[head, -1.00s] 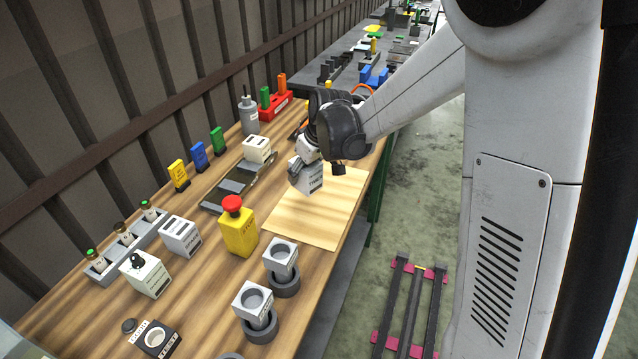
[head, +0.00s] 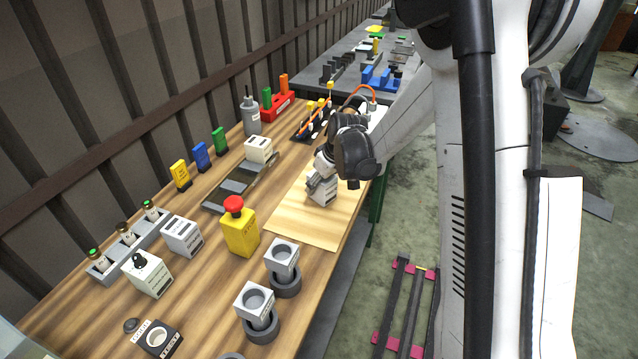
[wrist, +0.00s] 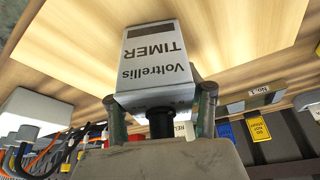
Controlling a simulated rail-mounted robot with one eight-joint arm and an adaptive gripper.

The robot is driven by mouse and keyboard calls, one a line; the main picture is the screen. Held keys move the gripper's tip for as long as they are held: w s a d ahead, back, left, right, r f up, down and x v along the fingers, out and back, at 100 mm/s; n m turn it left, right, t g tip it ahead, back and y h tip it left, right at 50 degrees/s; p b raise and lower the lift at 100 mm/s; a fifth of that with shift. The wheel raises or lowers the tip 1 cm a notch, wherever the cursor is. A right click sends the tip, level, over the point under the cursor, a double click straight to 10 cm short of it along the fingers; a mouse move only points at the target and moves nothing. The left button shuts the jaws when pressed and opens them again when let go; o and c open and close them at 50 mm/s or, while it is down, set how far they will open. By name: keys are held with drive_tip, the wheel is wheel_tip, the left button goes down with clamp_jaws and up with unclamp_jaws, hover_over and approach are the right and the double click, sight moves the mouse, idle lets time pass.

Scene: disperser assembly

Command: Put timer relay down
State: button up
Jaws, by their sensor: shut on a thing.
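The timer relay (wrist: 160,65) is a white box marked "Voltrellis TIMER", seen close up in the wrist view. My gripper (wrist: 162,108) is shut on it, with one finger on each side of its near end. In the head view the timer relay (head: 323,193) is at the pale wooden board (head: 300,225), toward its far end, with my gripper (head: 324,172) at its top. I cannot tell whether the relay touches the board.
A yellow block with a red button (head: 240,232) stands left of the board. A dark rail (head: 232,190) carries a white module (head: 258,149). Two grey sockets (head: 282,262) stand in front. The near part of the board is clear.

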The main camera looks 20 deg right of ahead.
drive_tip(key=shift+f, duration=0.2)
drive_tip(key=o, duration=1.5)
drive_tip(key=shift+r, duration=0.15)
